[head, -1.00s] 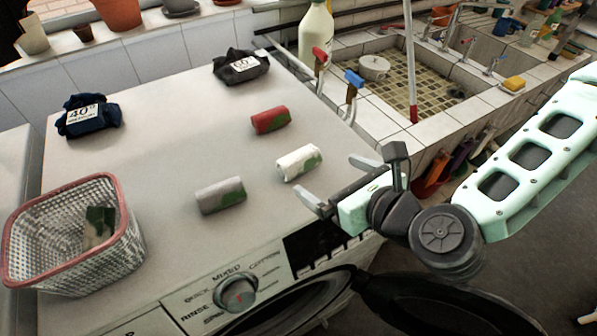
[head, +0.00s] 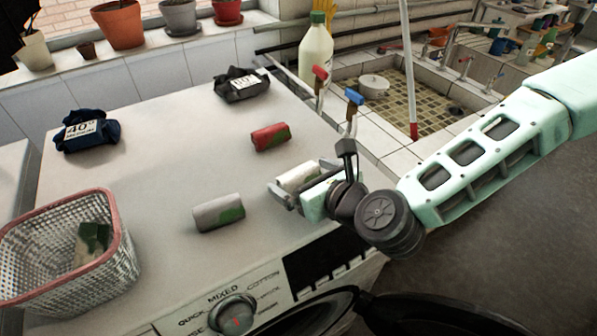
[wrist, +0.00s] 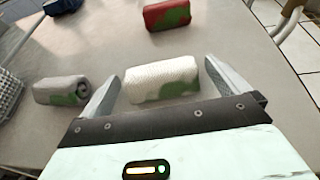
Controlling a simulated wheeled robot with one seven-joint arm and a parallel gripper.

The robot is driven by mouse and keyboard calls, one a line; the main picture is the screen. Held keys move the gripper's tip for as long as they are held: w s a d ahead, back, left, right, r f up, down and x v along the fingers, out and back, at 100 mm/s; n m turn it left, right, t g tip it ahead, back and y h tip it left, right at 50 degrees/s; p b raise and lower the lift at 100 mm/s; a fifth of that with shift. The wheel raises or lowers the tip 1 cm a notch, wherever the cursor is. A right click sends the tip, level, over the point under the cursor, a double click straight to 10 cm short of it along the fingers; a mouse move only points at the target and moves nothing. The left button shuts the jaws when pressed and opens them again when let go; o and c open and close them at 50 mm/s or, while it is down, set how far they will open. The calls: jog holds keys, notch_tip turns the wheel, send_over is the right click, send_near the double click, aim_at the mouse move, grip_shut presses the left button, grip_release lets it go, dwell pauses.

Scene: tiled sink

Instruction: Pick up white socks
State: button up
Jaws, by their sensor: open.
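The white socks (head: 297,177) are a rolled bundle with a green patch, lying on top of the washing machine. They also show in the wrist view (wrist: 160,79), between the two open fingers. My gripper (head: 290,181) is open at washer-top height, with one finger on each side of the white roll. In the wrist view my gripper (wrist: 165,85) shows a small gap to the left of the roll and a narrow one to the right. I cannot tell whether a finger touches it.
A grey roll (head: 218,213) lies left of the white one, and a red roll (head: 271,136) behind it. A wire basket (head: 70,250) holding a green-and-grey item stands at left. Dark labelled bundles (head: 86,131) and (head: 241,85) lie farther back. Taps (head: 352,98) stand by the sink at right.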

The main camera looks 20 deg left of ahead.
jog(key=shift+x, duration=0.85)
jog(key=c, duration=1)
